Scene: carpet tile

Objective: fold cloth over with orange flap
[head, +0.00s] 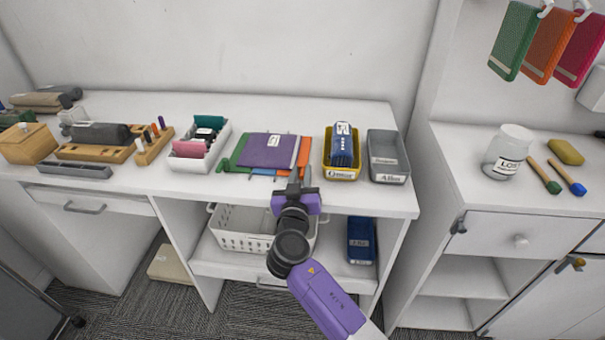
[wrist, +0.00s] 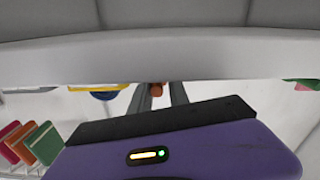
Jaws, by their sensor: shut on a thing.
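The cloth (head: 267,150) lies on the white counter near its front edge, with a purple panel on top and green, blue and orange parts showing around it. Its orange flap (head: 304,153) shows along the right side. My gripper (head: 293,177) is at the front right of the cloth, at the counter's front edge. In the wrist view my gripper (wrist: 157,91) has its fingers closed on a small orange piece, which looks like the orange flap (wrist: 156,88). The rest of the cloth is hidden in that view.
A yellow tray (head: 341,174) with a blue item and a grey tray (head: 388,156) stand right of the cloth. A white bin (head: 222,145) with coloured items stands left. A white basket (head: 240,240) sits on the shelf below. Coloured cloths (head: 548,45) hang at upper right.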

